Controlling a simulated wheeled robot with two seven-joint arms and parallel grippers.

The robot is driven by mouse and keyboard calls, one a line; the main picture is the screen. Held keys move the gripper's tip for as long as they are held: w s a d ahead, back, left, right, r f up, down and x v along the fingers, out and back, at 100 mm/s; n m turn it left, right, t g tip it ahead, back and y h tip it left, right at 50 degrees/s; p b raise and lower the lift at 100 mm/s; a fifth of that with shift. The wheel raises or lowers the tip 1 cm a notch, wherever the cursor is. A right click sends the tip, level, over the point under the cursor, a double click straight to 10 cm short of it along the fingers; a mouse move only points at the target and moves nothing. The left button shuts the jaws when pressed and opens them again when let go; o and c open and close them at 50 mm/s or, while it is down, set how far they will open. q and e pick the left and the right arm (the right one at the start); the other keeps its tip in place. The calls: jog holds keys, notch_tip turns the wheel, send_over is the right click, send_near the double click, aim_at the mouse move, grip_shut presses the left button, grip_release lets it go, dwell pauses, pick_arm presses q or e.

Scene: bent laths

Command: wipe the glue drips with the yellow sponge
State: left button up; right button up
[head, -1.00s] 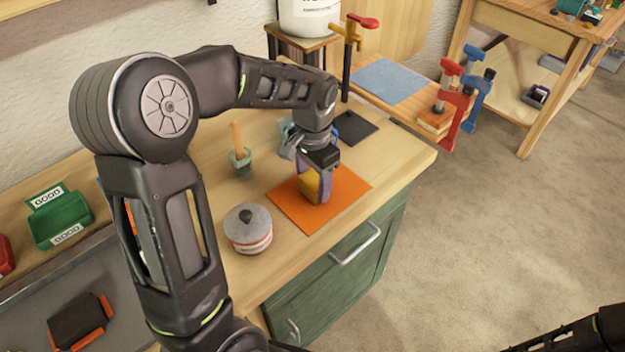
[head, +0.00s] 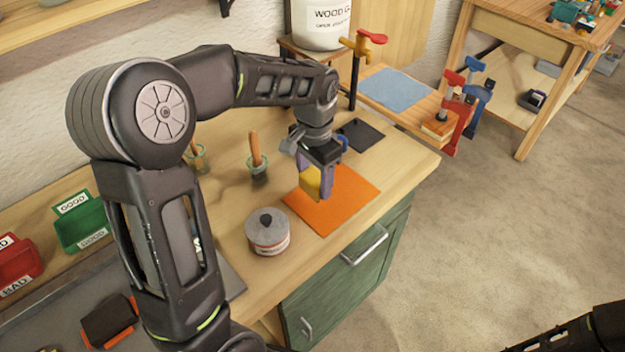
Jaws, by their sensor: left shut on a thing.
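My left gripper (head: 322,184) points down over the orange mat (head: 345,207) on the wooden bench. It is shut on the yellow sponge (head: 311,183), which shows on the left side of the fingers. The sponge is at or just above the mat's left part; I cannot tell whether it touches. I cannot make out any glue drips; the gripper and sponge hide part of the mat. My right gripper is not in view; only a dark part of mine shows at the bottom right.
A grey lidded tin (head: 268,232) stands left of the mat. A brush in a jar (head: 257,165) stands behind it. A dark flat pad (head: 360,134) and a blue sheet (head: 394,89) lie farther back. Red and green bins (head: 80,222) are at the left.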

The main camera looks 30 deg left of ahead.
pick_arm(q)
jog(key=shift+r+p, duration=0.65)
jog(key=shift+r, duration=0.55)
jog(key=shift+f, duration=0.1)
